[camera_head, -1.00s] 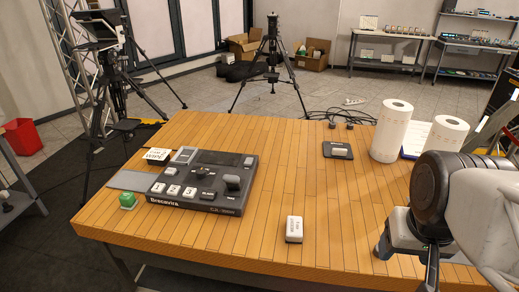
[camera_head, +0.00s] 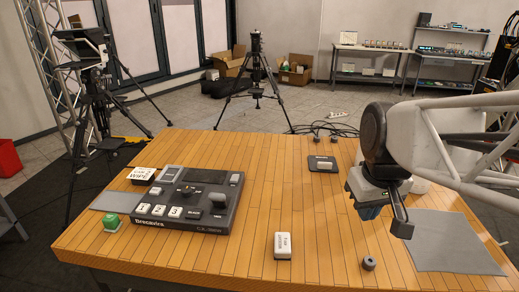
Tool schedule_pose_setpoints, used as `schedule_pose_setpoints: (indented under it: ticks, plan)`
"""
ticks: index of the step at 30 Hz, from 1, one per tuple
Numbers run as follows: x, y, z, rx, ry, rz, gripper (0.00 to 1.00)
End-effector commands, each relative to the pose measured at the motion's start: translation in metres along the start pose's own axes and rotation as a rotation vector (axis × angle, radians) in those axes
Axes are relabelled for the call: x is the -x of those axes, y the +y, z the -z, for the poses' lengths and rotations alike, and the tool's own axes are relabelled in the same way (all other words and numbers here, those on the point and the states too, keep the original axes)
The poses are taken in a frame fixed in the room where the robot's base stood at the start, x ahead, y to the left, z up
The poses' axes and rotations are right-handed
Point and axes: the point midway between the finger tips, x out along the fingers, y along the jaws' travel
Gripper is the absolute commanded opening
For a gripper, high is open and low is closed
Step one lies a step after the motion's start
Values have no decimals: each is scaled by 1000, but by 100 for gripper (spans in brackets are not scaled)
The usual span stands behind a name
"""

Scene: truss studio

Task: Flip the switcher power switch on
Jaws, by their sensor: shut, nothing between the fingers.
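The dark video switcher (camera_head: 205,221), marked Brocavira, lies flat at the left of the wooden table. It has numbered white keys, a lever and a raised grey control (camera_head: 236,179) at its back right. I cannot tell which part is the power switch, or its on or off state. A separate black plate with a pale rocker-like block (camera_head: 324,164) lies at the back right, left of my arm. My gripper (camera_head: 401,228) is shut and empty over the table's right side, well apart from the switcher and right of the plate.
A green button (camera_head: 111,221) stands at the switcher's left corner. A white labelled block (camera_head: 282,245) and a small grey cylinder (camera_head: 369,263) are near the front. A grey mat (camera_head: 455,246) lies at right. My arm hides the back right. The table's middle is clear.

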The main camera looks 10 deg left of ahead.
Motion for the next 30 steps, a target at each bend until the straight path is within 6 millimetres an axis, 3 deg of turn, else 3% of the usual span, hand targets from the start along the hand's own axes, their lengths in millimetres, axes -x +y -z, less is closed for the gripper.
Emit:
schedule_pose_setpoints:
  ticks: [16,30]
  plan:
    - [5,-26,110,307,-58,44,0]
    - [-7,-63,201,571,-102,86,0]
